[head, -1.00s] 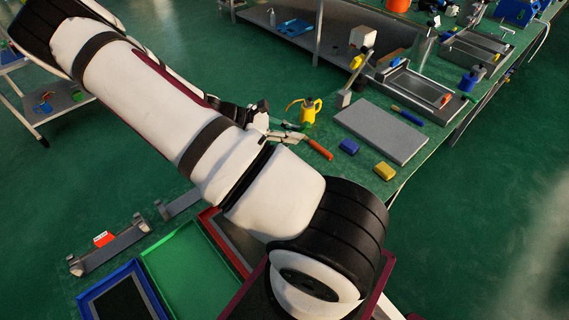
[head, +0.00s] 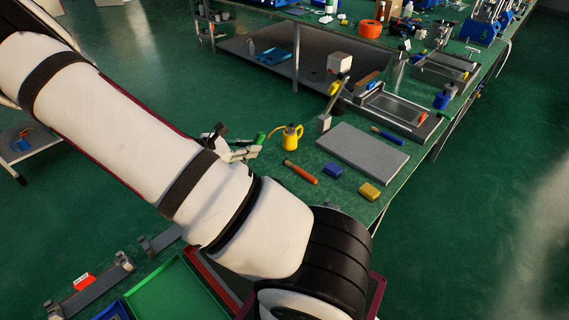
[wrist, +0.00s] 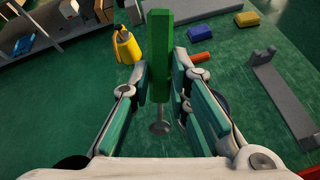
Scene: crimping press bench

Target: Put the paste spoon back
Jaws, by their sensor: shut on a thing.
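The paste spoon has a green handle (wrist: 161,52) and a small round metal end (wrist: 159,127). My gripper (wrist: 163,85) is shut on the green handle, with the metal end pointing back toward the palm in the wrist view. In the head view my gripper (head: 244,150) is partly hidden by my arm, above the left part of the green bench, left of the yellow can. A bit of the green handle (head: 260,137) shows beside it. I cannot tell which spot on the bench is the spoon's own place.
A yellow spouted can (head: 292,138), an orange-handled tool (head: 300,172), a blue block (head: 333,170) and a yellow block (head: 369,191) are near the grey slab (head: 360,150). A green tray (head: 175,295) and grey brackets (head: 95,288) lie at lower left. Bare bench surrounds the orange-handled tool.

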